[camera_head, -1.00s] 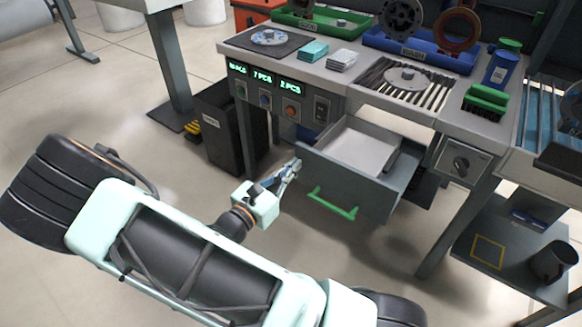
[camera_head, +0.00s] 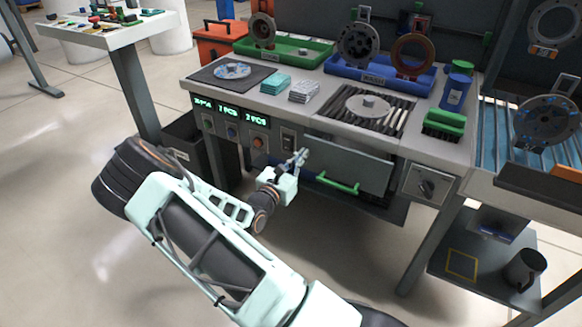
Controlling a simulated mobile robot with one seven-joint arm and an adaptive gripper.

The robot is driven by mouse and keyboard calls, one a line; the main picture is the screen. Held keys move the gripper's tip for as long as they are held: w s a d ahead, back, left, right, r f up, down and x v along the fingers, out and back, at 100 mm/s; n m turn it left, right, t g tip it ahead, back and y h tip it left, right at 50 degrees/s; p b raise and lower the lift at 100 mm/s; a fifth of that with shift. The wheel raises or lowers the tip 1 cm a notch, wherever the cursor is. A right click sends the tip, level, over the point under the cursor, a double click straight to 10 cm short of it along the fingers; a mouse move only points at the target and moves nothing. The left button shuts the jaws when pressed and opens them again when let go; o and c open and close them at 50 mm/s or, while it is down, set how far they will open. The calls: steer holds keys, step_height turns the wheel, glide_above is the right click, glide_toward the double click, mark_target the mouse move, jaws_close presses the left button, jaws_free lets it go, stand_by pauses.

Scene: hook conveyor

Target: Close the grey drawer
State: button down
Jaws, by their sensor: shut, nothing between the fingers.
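The grey drawer (camera_head: 348,163) is under the workbench, with its front close to the bench frame and no interior showing. Its green handle (camera_head: 338,184) runs along the lower part of the front. My gripper (camera_head: 299,157) is shut and empty at the upper left corner of the drawer front. Whether the fingertips touch the front cannot be told.
The control panel (camera_head: 233,129) with lit displays and buttons is just left of the drawer. A rotary switch box (camera_head: 427,185) is to its right. A dark bin (camera_head: 183,147) stands at left.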

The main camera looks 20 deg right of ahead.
mark_target(306, 168)
steer(key=x, duration=0.3)
steer(key=shift+w+d, duration=0.15)
steer(key=shift+r, duration=0.15)
stand_by(0.3)
